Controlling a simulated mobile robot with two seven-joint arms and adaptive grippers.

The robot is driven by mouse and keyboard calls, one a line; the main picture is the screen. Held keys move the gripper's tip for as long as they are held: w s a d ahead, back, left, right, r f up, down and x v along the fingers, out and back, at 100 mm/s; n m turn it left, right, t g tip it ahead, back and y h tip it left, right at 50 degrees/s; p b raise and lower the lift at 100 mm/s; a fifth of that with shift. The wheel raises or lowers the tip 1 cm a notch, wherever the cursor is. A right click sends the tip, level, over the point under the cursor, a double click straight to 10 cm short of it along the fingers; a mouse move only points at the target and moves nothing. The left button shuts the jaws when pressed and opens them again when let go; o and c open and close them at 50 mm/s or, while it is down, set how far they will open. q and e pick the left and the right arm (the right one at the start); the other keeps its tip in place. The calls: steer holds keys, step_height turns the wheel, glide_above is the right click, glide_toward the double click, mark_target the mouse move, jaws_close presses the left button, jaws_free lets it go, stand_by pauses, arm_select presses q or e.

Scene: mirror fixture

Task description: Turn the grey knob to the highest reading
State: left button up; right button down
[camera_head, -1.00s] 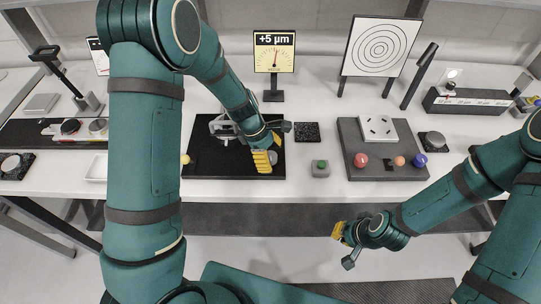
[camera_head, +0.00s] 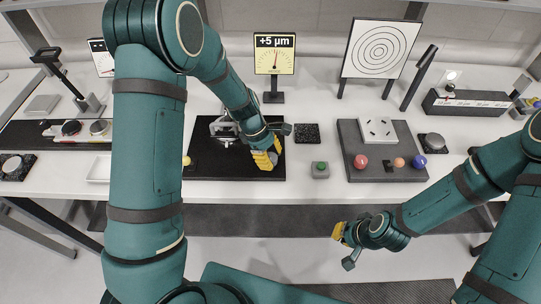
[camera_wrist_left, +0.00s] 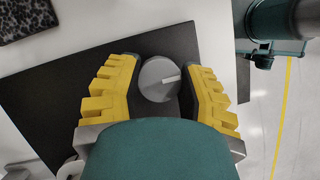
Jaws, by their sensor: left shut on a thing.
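The grey knob (camera_wrist_left: 159,80), round with a pale pointer mark, shows in the left wrist view on a black board. My left gripper (camera_wrist_left: 161,72) is shut on it, with a yellow finger on each side. In the head view my left gripper (camera_head: 268,157) is at the right front part of the black board (camera_head: 215,168) and mostly hides the knob. A gauge display (camera_head: 274,54) behind the board reads +5 µm, its needle near upright. My right gripper (camera_head: 344,235) hangs in front of the table, away from the knob; its opening is unclear.
A metal fixture (camera_head: 222,128) stands on the black board beside my left arm. A grey panel (camera_head: 375,172) with coloured balls lies farther right. A yellow ball (camera_head: 186,160) is at the board's left edge.

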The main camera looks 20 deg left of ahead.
arm_select(q)
steer(key=m+g+p, duration=0.1)
steer(key=m, duration=0.2)
steer(key=m+g+y, duration=0.1)
steer(key=m, duration=0.2)
steer(key=m+g+y, duration=0.1)
steer(key=m, duration=0.2)
steer(key=shift+f+m, duration=0.1)
steer(key=shift+m, duration=0.2)
steer(key=shift+s+m+g+y, duration=0.1)
steer(key=shift+m+g+y, duration=0.25)
steer(key=shift+m, duration=0.75)
steer(key=shift+m+g+y, duration=0.15)
steer(key=shift+m+y, duration=0.3)
steer(key=shift+m, duration=0.65)
steer(key=o, duration=1.2)
